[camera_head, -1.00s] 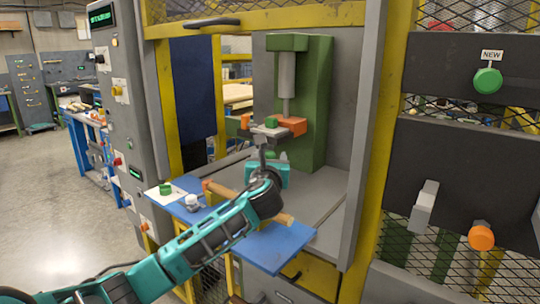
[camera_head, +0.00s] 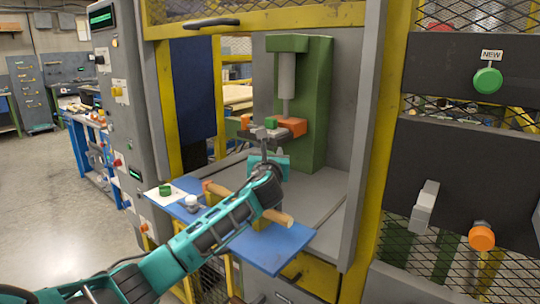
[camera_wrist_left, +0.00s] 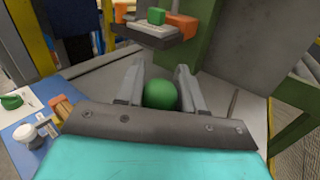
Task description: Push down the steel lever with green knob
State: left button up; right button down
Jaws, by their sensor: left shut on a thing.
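The green knob (camera_wrist_left: 160,95) is a round ball between the two fingers of my left gripper (camera_wrist_left: 159,82) in the left wrist view. The gripper is shut on it. The steel lever's shaft is hidden behind the gripper. In the head view my left gripper (camera_head: 265,146) is inside the machine opening, just below the press plate; the knob cannot be made out there. My right gripper is not in view.
A green press (camera_head: 313,100) stands behind, with orange jaws (camera_head: 291,127) and a small green block (camera_head: 271,122) above my gripper. Yellow posts flank the opening.

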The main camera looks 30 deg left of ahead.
pick_arm(q)
grip_shut()
jog(key=shift+f, duration=0.1)
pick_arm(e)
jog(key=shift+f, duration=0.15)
